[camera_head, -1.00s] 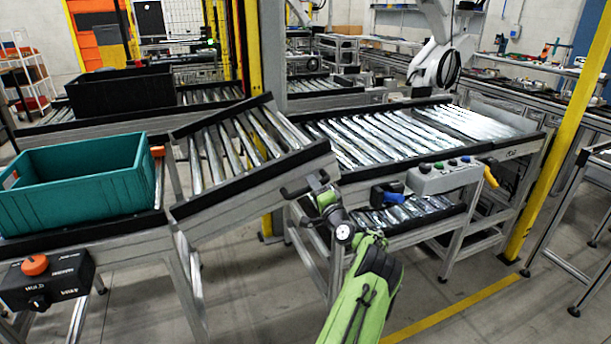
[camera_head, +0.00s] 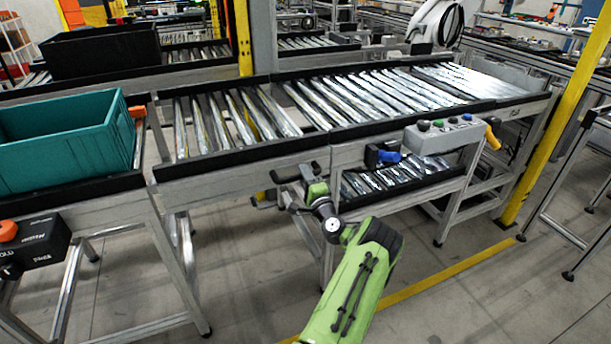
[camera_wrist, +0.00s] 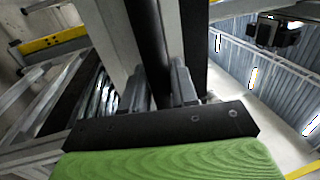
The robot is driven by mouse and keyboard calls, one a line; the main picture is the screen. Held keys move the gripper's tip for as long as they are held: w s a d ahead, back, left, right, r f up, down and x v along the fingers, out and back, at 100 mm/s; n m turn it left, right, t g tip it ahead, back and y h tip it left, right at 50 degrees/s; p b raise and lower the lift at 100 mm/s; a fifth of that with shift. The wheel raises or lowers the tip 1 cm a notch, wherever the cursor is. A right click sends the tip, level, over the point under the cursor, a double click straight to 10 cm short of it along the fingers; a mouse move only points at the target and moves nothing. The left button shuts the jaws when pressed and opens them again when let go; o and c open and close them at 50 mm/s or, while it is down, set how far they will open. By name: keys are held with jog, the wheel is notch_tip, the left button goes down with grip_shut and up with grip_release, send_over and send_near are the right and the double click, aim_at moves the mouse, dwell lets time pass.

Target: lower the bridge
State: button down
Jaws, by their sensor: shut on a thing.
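The bridge (camera_head: 235,163) is a hinged roller section with a black side rail, between the left conveyor and the right roller table. In the head view it lies about level and in line with both. My gripper (camera_head: 296,175) is at the right end of the bridge's near side, low against its rail. In the wrist view my gripper (camera_wrist: 158,92) has its fingers on either side of a dark bar (camera_wrist: 150,45), part of the bridge's edge, and is shut on it. The exact contact is partly hidden by the fingers.
A teal crate (camera_head: 65,150) stands on the left conveyor, with an orange stop (camera_head: 137,111) beside it. A control box (camera_head: 445,135) and a blue-handled device (camera_head: 384,156) sit on the right table's near side. A yellow post (camera_head: 560,110) stands at right. The floor in front is open.

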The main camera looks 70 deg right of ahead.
jog(key=c, duration=1.1)
grip_release()
jog(key=shift+w+a+f, duration=0.1)
jog(key=shift+f, duration=0.55)
jog(key=shift+o, duration=0.4)
jog(key=shift+r, duration=0.1)
jog(key=shift+r, duration=0.15)
jog(key=p+v, duration=0.2)
jog(key=v, duration=1.3)
jog(key=shift+s+a+p, duration=0.25)
jog(key=shift+s+p, duration=0.05)
jog(key=shift+p, duration=0.05)
